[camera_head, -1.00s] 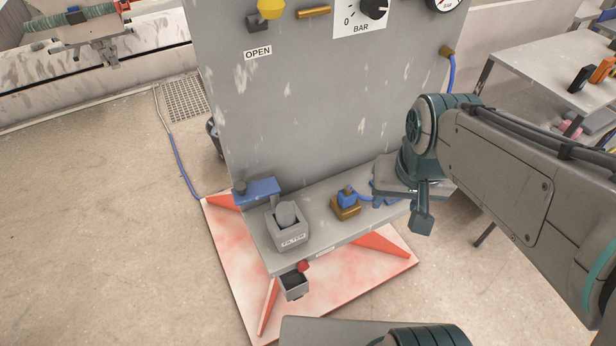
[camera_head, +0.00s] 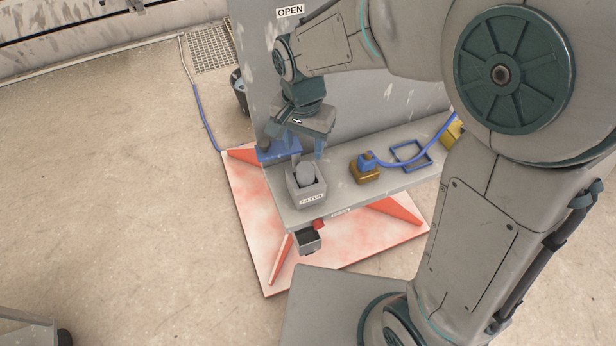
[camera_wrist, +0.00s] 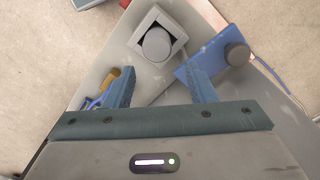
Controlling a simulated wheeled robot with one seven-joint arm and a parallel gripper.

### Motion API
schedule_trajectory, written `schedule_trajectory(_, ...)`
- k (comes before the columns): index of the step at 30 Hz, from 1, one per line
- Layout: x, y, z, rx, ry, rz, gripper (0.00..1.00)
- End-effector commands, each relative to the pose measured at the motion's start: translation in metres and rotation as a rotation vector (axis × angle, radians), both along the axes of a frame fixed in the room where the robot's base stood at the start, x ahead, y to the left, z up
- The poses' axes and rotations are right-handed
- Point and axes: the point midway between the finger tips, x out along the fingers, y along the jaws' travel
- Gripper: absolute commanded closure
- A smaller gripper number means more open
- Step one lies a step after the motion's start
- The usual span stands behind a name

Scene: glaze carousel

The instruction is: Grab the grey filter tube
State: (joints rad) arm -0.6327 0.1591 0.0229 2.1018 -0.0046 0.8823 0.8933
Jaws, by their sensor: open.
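The grey filter tube (camera_head: 305,176) stands upright in a square grey holder (camera_head: 311,193) labelled FILTER, on the ledge of the grey panel. Only its rounded upper part shows above the holder. In the wrist view the tube (camera_wrist: 157,44) is a round grey top inside the square holder (camera_wrist: 139,38), beyond my fingertips. My gripper (camera_head: 297,150) is above and behind the holder, near the panel, and points down. In the wrist view its two blue fingers (camera_wrist: 164,82) are spread apart with nothing between them. The fingers do not touch the tube.
A blue bracket with a round knob (camera_wrist: 236,54) sits close beside the holder. On the ledge (camera_head: 340,196) are a brass block with a blue fitting (camera_head: 365,167) and hose, and a blue square frame (camera_head: 410,155). A small open grey box (camera_head: 307,241) hangs at the front edge.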

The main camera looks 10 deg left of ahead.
Motion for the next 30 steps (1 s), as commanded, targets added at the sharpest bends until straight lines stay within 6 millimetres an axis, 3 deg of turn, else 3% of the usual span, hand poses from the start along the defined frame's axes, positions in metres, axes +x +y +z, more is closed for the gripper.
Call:
schedule_trajectory(3,0.000,-0.001,-0.019,-0.002,0.003,0.000,0.50)
schedule_trajectory(11,-0.001,-0.002,-0.038,-0.001,0.002,-0.001,0.50)
schedule_trajectory(18,-0.001,-0.004,-0.072,-0.001,0.001,0.000,0.50)
schedule_trajectory(29,-0.001,-0.004,-0.082,0.001,-0.002,0.000,0.50)
schedule_trajectory(30,-0.001,-0.004,-0.082,0.001,-0.002,0.000,0.61)
